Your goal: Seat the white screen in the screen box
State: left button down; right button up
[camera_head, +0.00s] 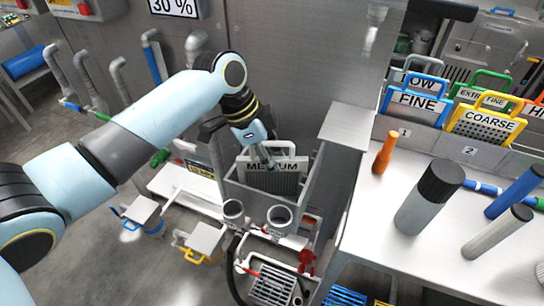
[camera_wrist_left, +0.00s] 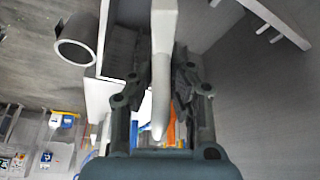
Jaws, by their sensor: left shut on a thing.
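The white screen (camera_head: 272,172), labelled MEDIUM, has a white top plate and a dark ribbed face. It stands about upright at the grey metal screen box (camera_head: 312,180), with its lower part behind the box's front wall. How deep it sits cannot be told. My left gripper (camera_head: 262,148) comes from above and is shut on the screen's white handle. In the left wrist view the pale handle (camera_wrist_left: 162,75) runs between the two dark fingers. The screen's body is mostly hidden there. My right gripper is in neither view.
A rack behind holds the blue FINE screen (camera_head: 417,100) and yellow COARSE screen (camera_head: 486,122). Two pipe mouths (camera_head: 279,217) stand before the box.

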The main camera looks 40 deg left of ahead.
pick_arm(q)
jog(key=c, duration=1.3)
grip_release()
jog(key=shift+f, duration=0.1)
jog(key=v, duration=1.2)
jog(key=shift+b, duration=0.3)
